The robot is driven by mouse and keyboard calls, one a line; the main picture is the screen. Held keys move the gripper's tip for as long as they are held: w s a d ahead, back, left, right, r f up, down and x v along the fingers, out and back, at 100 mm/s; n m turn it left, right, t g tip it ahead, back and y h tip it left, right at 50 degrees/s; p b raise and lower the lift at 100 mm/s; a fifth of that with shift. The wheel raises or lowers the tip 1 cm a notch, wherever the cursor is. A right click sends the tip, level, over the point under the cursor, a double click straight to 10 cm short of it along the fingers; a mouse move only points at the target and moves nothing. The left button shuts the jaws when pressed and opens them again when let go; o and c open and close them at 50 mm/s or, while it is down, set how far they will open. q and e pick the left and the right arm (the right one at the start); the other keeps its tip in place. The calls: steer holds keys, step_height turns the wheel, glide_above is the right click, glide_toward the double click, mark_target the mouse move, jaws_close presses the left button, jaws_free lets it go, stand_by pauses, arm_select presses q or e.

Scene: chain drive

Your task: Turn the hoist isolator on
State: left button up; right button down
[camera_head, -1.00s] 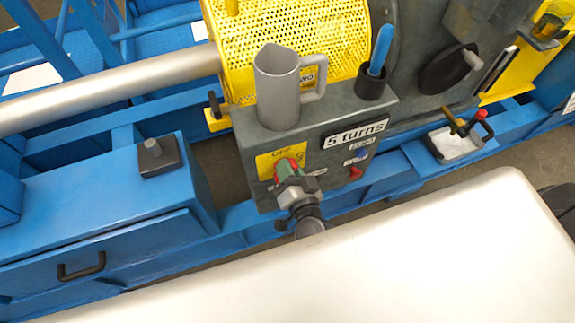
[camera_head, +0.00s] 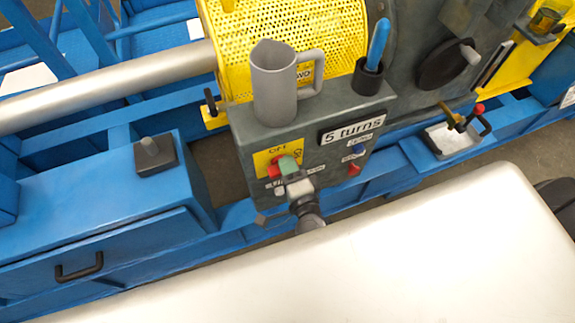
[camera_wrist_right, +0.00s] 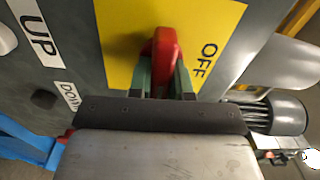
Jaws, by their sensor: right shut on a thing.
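The isolator is a red handle (camera_head: 274,171) on a yellow plate (camera_head: 264,158) marked OFF, on the grey control box; it also shows as a red handle (camera_wrist_right: 165,48) in the wrist view. My right gripper (camera_head: 288,166) is shut on the handle, with its green fingertips (camera_wrist_right: 161,80) on either side. Part of the handle and plate is hidden by the gripper. My left gripper is not in view.
A grey jug (camera_head: 274,90) and a dark cup with a blue-handled tool (camera_head: 378,48) stand on the box. A "5 turns" sign (camera_head: 351,129), a blue button (camera_head: 358,150) and a red button (camera_head: 354,170) lie right of the gripper. A black handwheel (camera_head: 445,64) is farther right.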

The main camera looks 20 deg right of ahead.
steer(key=shift+f+m, duration=0.1)
steer(key=shift+m, duration=0.4)
steer(key=c, duration=1)
jaws_free()
steer(key=shift+c, duration=0.2)
steer(key=s+b, duration=0.1)
steer(key=s, duration=1)
steer(key=shift+d, duration=0.2)
